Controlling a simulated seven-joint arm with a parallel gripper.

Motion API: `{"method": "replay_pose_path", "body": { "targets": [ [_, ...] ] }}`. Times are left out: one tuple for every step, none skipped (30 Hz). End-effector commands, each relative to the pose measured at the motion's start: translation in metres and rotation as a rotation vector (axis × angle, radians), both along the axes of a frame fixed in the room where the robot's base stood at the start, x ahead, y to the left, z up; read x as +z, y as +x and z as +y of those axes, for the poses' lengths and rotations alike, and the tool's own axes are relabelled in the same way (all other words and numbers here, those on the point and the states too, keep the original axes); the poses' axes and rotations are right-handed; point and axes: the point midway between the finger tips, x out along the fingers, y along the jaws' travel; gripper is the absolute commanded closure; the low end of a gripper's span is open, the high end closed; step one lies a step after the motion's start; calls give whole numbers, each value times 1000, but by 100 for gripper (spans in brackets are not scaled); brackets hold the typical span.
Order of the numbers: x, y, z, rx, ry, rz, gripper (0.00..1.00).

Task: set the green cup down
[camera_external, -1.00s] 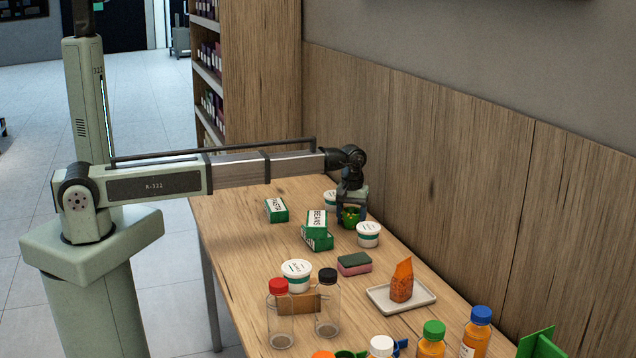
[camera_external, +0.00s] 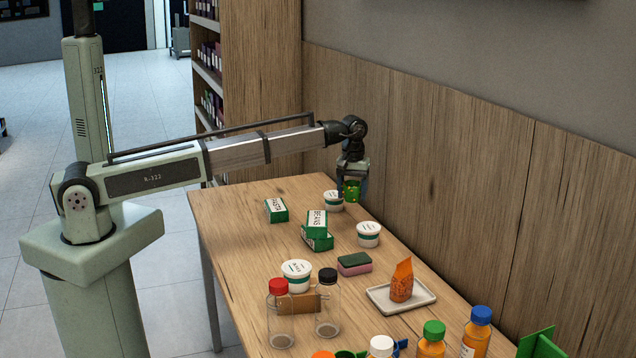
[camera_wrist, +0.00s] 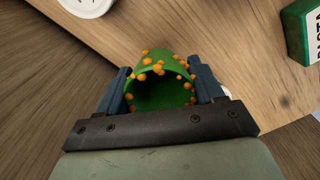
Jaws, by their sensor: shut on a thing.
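The green cup with orange dots (camera_external: 352,191) is held by my gripper (camera_external: 353,183) at the far right part of the table (camera_external: 235,218). My gripper is shut on the cup and holds it above the tabletop. In the wrist view the cup (camera_wrist: 160,78) lies between the two blue-grey fingers of my gripper (camera_wrist: 163,88), with its open mouth turned toward the camera. The inside of the cup looks dark.
A white tub (camera_external: 333,201) stands just left of the cup, and another tub (camera_external: 368,234) nearer the camera. Green boxes (camera_external: 317,228), a sponge (camera_external: 355,263), a tray (camera_external: 387,306) and several bottles stand further forward. The wooden wall (camera_external: 430,190) is close on the right.

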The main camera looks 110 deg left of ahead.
Motion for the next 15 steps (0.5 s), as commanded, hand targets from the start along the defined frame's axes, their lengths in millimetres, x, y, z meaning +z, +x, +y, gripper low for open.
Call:
{"method": "replay_pose_path", "body": {
  "targets": [
    [4, 0, 0, 0, 0, 0, 63],
    [5, 0, 0, 0, 0, 0, 63],
    [7, 0, 0, 0, 0, 0, 63],
    [7, 0, 0, 0, 0, 0, 63],
    [8, 0, 0, 0, 0, 0, 63],
    [9, 0, 0, 0, 0, 0, 63],
    [10, 0, 0, 0, 0, 0, 63],
    [12, 0, 0, 0, 0, 0, 63],
    [15, 0, 0, 0, 0, -1, 63],
    [18, 0, 0, 0, 1, -1, 63],
    [22, 0, 0, 0, 1, -1, 63],
    [28, 0, 0, 0, 1, -1, 63],
    [32, 1, 0, 0, 1, -1, 63],
    [38, 1, 0, 0, 1, -1, 63],
    [43, 1, 1, 0, 1, -2, 63]
  ]
}}
